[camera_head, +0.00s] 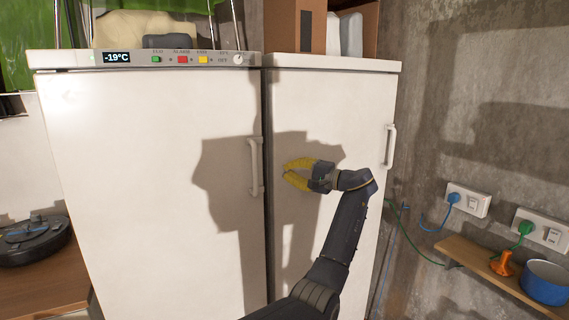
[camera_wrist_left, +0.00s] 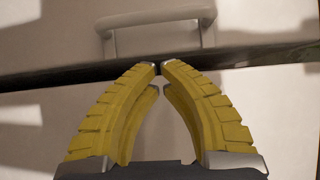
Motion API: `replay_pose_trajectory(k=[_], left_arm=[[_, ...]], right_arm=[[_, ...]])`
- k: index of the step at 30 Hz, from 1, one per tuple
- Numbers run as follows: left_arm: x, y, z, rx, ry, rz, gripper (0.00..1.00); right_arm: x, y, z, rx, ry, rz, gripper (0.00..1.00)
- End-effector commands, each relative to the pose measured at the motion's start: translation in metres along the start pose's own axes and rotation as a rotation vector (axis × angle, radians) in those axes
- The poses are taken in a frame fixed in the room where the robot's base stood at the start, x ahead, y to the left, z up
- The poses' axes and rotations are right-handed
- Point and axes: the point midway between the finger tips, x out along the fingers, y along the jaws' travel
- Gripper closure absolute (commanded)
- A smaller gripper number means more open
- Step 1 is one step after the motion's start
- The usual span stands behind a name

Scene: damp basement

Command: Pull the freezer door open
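The freezer (camera_head: 150,190) is the white upright cabinet at the left in the head view, with a -19°C display on its top panel. Its door looks closed. The door's pale vertical handle (camera_head: 256,166) is near its right edge. My left gripper (camera_head: 286,171), with yellow fingers, is in front of the neighbouring cabinet, just right of the handle and apart from it. In the left wrist view its fingertips (camera_wrist_left: 159,68) meet or nearly meet, with nothing between them, and the handle (camera_wrist_left: 155,20) lies beyond them. My right gripper is out of view.
A second white cabinet (camera_head: 330,110) stands close at the right, with its own handle (camera_head: 390,146); a narrow dark gap (camera_wrist_left: 60,76) separates the two. A wooden shelf (camera_head: 480,262) with a blue pot (camera_head: 545,282) and wall sockets are at the right. A dark round device (camera_head: 35,240) sits at the left.

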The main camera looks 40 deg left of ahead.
Motion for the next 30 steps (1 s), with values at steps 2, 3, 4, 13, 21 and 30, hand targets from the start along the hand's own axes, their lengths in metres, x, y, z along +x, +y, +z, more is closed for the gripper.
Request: replay_pose_trajectory(k=[2,3,4,13,21,30], left_arm=[[0.004,-0.012,0.009,-0.003,-0.037,0.006,1.00],[0.006,-0.016,0.012,-0.004,-0.049,0.007,1.00],[0.008,-0.018,0.014,-0.003,-0.055,0.008,1.00],[0.043,-0.019,0.018,-0.004,-0.063,0.007,1.00],[0.081,-0.018,0.020,-0.002,-0.061,0.007,1.00],[0.103,-0.018,0.021,-0.002,-0.060,0.008,1.00]], right_arm=[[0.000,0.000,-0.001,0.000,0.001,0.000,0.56],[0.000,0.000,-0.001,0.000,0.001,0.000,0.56],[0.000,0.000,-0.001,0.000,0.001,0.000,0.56],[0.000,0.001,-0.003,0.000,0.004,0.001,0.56],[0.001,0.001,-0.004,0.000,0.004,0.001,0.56],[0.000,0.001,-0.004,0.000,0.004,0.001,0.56]])
